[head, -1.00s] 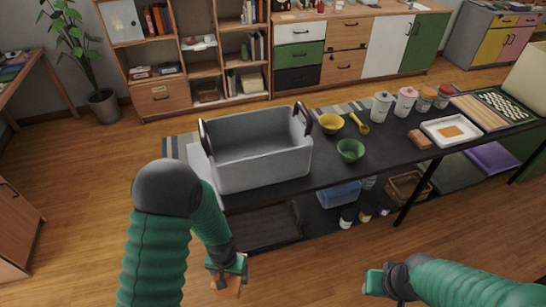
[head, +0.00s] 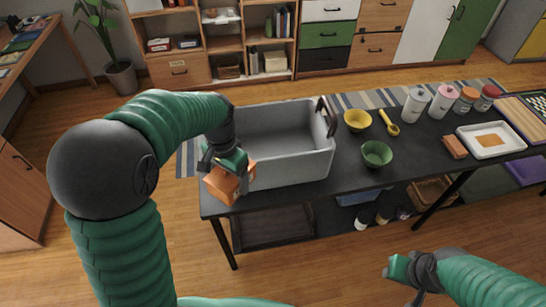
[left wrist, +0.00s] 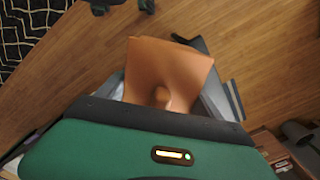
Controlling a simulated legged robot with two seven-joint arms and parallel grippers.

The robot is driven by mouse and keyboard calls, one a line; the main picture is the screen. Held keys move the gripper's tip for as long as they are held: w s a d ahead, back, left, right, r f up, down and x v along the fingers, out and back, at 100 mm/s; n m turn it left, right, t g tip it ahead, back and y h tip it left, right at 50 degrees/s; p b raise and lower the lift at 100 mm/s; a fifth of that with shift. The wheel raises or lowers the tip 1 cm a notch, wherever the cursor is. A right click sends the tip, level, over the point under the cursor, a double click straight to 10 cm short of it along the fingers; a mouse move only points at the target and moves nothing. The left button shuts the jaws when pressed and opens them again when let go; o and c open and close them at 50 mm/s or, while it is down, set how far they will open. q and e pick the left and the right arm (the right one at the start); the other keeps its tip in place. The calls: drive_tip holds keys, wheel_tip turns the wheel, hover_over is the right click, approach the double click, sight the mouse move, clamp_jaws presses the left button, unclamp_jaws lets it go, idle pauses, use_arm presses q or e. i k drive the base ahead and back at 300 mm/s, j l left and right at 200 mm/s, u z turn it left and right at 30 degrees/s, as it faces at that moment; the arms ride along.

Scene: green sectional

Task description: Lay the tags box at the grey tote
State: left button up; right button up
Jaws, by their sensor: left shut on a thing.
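The grey tote (head: 285,150) stands on the left part of the black table, open at the top, with dark handles. My left gripper (head: 228,172) is shut on an orange box, which I take to be the tags box (head: 226,186). It holds the box at the tote's front left corner, over the table's left end; I cannot tell whether the box touches the table. The box also shows in the left wrist view (left wrist: 165,72). My arm hides the tote's left side. My right gripper (head: 392,268) is at the lower right, in front of the table, and its jaws are unclear.
The black table (head: 350,178) also holds a yellow bowl (head: 357,120), a green bowl (head: 376,154), a yellow scoop (head: 389,123), several jars, a brown block (head: 454,147) and a white tray (head: 491,141). Bare tabletop lies right of the tote.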

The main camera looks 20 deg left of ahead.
sight(271, 149)
drive_tip(key=i, duration=1)
